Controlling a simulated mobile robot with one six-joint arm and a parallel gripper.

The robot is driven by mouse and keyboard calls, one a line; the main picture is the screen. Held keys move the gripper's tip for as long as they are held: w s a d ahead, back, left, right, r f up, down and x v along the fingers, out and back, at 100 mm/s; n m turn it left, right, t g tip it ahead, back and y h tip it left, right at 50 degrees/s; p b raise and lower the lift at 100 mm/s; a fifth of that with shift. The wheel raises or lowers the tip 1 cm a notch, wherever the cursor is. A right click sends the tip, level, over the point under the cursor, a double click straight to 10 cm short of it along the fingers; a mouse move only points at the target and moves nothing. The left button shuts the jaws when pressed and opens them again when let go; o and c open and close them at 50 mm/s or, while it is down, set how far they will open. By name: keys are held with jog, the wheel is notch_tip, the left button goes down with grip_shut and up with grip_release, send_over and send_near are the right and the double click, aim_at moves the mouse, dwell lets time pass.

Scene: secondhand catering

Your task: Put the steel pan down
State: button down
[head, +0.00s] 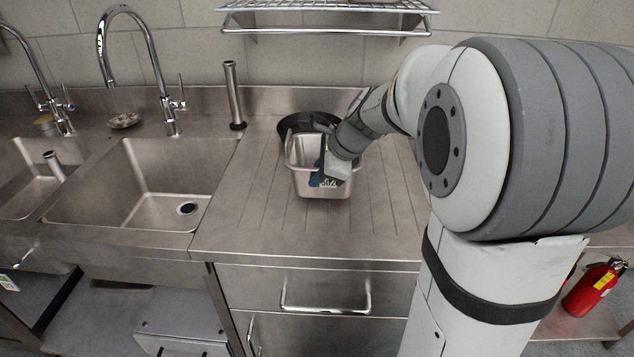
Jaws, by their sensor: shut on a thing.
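The steel pan (308,188) is a deep rectangular metal container at the drainboard (240,220), right of the sink. My gripper (325,178) is at its front right side, shut on the pan. The pan looks upright. I cannot tell from this view whether its base touches the drainboard or hangs just above it. My arm hides part of its right side and rim.
A dark round pan or bowl (298,122) is right behind the steel pan. An upright steel tube (233,95) stands left of it. The sink basin (150,180) opens to the left. A wire shelf (325,18) hangs above. The drainboard's front left is clear.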

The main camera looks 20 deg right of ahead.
notch_tip(320, 180, down, 2)
jog(key=shift+w, duration=0.1)
jog(key=c, duration=1.4)
grip_release()
jog(key=shift+d+r, duration=0.1)
jog(key=shift+r, duration=0.25)
jog(key=p+v, duration=0.1)
jog(key=v, duration=1)
jog(key=s+a+f+n+g+h, duration=0.1)
jog(key=s+a+f+n+h, duration=0.1)
jog(key=s+f+n, duration=0.3)
jog(key=s+a+f+n+g+h, duration=0.2)
jog(key=s+f+n, duration=0.3)
jog(key=s+n, duration=0.8)
jog(key=a+n, duration=0.1)
jog(key=n, duration=0.1)
jog(key=shift+a+f+n, duration=0.2)
jog(key=shift+f+n, duration=0.1)
jog(key=shift+f, duration=0.1)
